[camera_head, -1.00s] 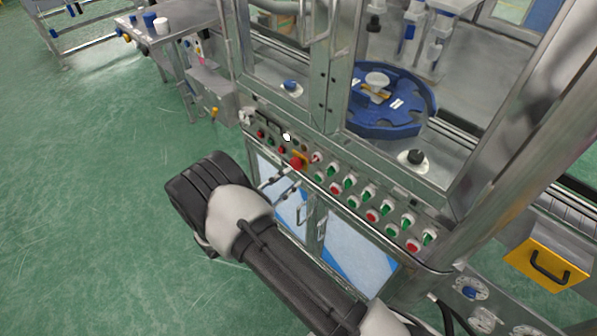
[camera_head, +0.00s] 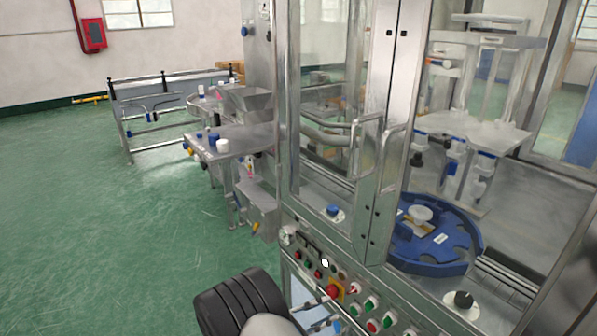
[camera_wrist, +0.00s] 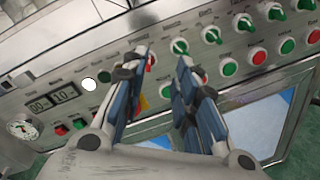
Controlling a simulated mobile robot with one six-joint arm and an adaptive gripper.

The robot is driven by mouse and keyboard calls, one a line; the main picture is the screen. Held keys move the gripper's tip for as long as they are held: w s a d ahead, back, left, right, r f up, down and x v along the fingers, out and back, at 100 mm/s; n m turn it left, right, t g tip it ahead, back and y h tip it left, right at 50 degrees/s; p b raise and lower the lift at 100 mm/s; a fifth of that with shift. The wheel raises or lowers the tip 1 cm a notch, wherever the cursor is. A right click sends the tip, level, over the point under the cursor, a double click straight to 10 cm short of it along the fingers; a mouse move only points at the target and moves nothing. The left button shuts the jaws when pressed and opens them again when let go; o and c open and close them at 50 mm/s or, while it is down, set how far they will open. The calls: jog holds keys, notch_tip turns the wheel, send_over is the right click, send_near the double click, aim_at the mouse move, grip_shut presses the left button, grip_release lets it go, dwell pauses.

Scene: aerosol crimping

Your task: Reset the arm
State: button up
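My gripper (camera_wrist: 165,85) shows in the wrist view with its two fingers apart and nothing between them. It faces the machine's control panel (camera_wrist: 215,72), which carries green knobs, red buttons and small displays. In the wrist view one finger partly hides that part of the panel.
The machine's framed doors (camera_head: 365,190) stand above the panel. A blue rotary table (camera_head: 440,250) is inside. A side table (camera_head: 250,142) with small white and blue parts stands to the left. The green floor (camera_head: 120,230) at left is clear.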

jog(key=s+d+r+m+g+y, duration=0.4)
jog(key=s+d+r+m+g, duration=0.65)
jog(key=r, duration=0.45)
jog(key=s+a+r+m+t+y, duration=0.1)
jog(key=s+r+m+t+y, duration=0.2)
jog(key=s, duration=0.6)
jog(key=s+a+r+m+t+y, duration=0.1)
jog(key=s+r+m+t+y, duration=0.2)
jog(key=s+r+y, duration=0.2)
jog(key=shift+s+a+r+m+t+y, duration=0.15)
jog(key=shift+s+a+m+t+y, duration=0.15)
jog(key=shift+s+y, duration=1.45)
jog(key=shift+s+d+h, duration=0.1)
jog(key=shift+s+h, duration=0.2)
jog(key=shift+h, duration=0.05)
